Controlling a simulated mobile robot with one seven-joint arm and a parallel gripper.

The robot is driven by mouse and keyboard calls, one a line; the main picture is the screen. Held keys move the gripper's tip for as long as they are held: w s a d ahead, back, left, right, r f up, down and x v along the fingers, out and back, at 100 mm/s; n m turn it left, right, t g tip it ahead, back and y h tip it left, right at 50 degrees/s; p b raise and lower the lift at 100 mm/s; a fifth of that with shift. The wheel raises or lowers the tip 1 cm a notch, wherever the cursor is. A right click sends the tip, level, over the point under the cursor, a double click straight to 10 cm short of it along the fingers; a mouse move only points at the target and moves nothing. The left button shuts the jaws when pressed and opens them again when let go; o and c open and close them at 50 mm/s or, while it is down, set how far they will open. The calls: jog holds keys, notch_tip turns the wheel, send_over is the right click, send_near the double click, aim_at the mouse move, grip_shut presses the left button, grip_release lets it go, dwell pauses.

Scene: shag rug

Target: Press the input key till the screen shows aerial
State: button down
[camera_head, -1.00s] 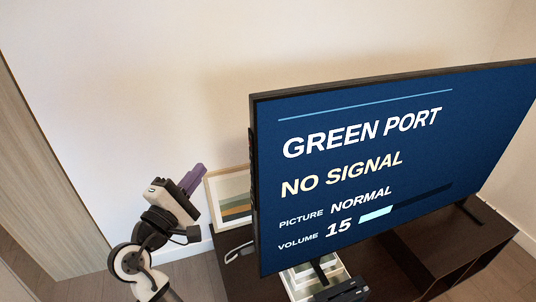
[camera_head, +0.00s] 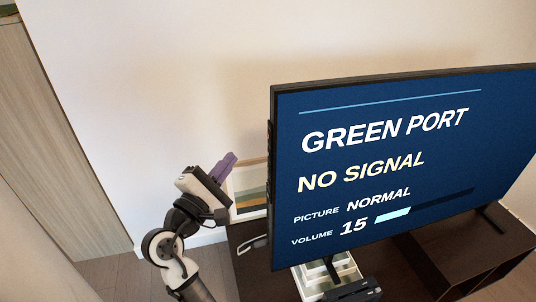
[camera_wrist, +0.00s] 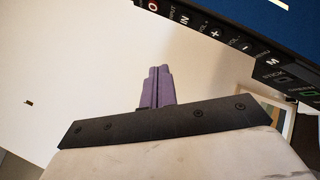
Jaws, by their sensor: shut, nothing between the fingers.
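The television screen (camera_head: 380,165) reads GREEN PORT, NO SIGNAL, PICTURE NORMAL and VOLUME 15. In the wrist view its dark side edge carries a row of keys. The input key (camera_wrist: 184,19), marked IN, sits between a red-ringed key (camera_wrist: 153,5) and the plus key (camera_wrist: 215,34). My gripper (camera_head: 232,156) has purple fingers and is left of the television's left edge, apart from it. In the wrist view my gripper (camera_wrist: 158,70) is shut and empty, pointing at the pale wall, below and left of the key row.
Further along the edge are the minus key (camera_wrist: 243,47), an M key (camera_wrist: 270,61) and sockets, one green (camera_wrist: 308,94). A framed picture (camera_head: 250,204) leans behind my gripper. The dark cabinet (camera_head: 425,275) stands under the television. Bare wall lies to the left.

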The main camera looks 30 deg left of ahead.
jog(key=shift+w+d, duration=1.8)
jog(key=shift+w, duration=0.25)
dwell(0.5)
jog(key=shift+w+d+p, duration=0.25)
jog(key=shift+w+p, duration=0.05)
jog(key=shift+w+d, duration=0.25)
jog(key=shift+w, duration=0.05)
dwell(0.6)
dwell(0.3)
jog(key=shift+s+a+p, duration=0.3)
jog(key=shift+s+a, duration=0.25)
jog(key=shift+s, duration=0.05)
jog(key=shift+s, duration=0.1)
jog(key=shift+s+a+p, duration=0.5)
jog(key=shift+s+a, duration=1.1)
jog(key=shift+s, duration=0.2)
